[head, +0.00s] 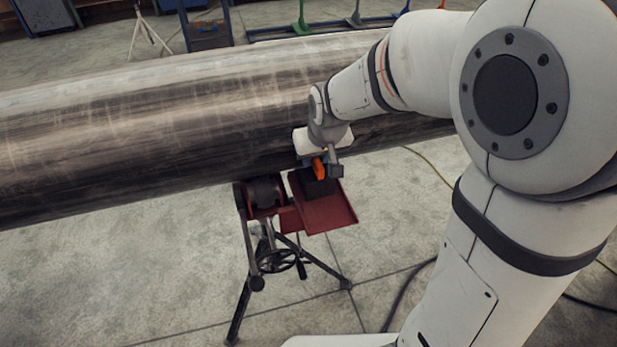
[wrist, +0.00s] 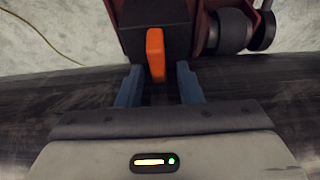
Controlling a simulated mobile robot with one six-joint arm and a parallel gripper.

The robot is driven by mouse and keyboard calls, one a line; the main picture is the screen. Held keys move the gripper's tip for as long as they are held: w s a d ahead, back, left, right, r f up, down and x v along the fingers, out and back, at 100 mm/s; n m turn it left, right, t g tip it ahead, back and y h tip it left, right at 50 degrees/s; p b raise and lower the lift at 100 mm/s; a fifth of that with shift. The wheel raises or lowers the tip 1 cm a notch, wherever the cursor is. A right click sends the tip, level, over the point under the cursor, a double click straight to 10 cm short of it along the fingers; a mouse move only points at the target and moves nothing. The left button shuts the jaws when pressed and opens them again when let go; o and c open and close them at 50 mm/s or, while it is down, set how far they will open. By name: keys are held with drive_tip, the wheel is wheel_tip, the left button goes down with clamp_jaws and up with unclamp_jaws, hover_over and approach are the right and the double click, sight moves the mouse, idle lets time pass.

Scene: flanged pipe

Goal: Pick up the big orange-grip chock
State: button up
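The big chock (wrist: 125,35) is a dark block with an upright orange grip (wrist: 155,55). It sits on a red tray (head: 330,213) fixed to the pipe stand, and its dark body also shows in the head view (head: 318,187). My gripper (wrist: 158,82) is open, with one blue-grey finger on each side of the grip's near end. There is a gap between each finger and the grip. In the head view my gripper (head: 322,168) is over the tray and partly hides the chock.
A large dark steel pipe (head: 150,115) lies across the scene, close behind my gripper. The stand (head: 268,262) has rollers, a handwheel and dark legs. A yellow cable (head: 430,165) and a dark hose (head: 400,295) lie on the concrete floor. The floor left of the stand is clear.

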clamp_jaws()
idle(1.1)
